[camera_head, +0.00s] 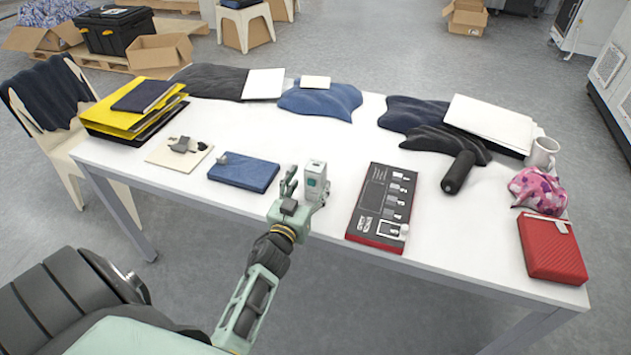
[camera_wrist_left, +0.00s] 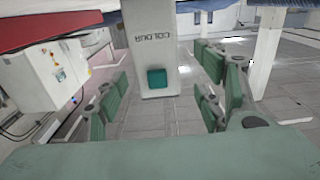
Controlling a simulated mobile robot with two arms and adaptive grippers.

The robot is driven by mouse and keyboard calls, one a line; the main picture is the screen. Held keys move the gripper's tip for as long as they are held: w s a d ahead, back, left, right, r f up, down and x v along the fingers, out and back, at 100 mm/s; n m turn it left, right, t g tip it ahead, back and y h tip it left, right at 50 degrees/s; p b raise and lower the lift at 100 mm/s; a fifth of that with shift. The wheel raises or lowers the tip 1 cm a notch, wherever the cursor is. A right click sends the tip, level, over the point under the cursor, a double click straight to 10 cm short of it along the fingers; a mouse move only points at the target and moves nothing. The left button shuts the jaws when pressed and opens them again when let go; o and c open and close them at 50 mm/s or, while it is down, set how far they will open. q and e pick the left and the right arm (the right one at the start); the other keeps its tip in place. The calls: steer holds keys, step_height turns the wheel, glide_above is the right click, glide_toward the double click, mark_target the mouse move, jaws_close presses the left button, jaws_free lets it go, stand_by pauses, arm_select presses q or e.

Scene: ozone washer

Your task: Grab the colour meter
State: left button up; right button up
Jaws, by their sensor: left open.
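The colour meter (camera_head: 316,177) is a small pale grey box with a teal window, upright near the front edge of the white table. In the left wrist view the meter (camera_wrist_left: 151,42) shows the word COLOUR upside down and lies between the spread green fingers. My left gripper (camera_head: 305,190) is open at the meter, with one finger on each side. In the wrist view the gripper (camera_wrist_left: 160,85) has visible gaps between its fingers and the meter. The meter's lower part is partly hidden by the gripper in the head view. My right gripper is not in view.
A black cylinder (camera_head: 457,172), a mug (camera_head: 541,153) and a red case (camera_head: 552,250) are farther right. The table's middle is clear.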

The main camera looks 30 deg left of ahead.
arm_select(q)
steer(key=x, duration=0.4)
steer(key=shift+w, duration=0.3)
steer(key=shift+s, duration=0.1)
steer(key=c, duration=1.5)
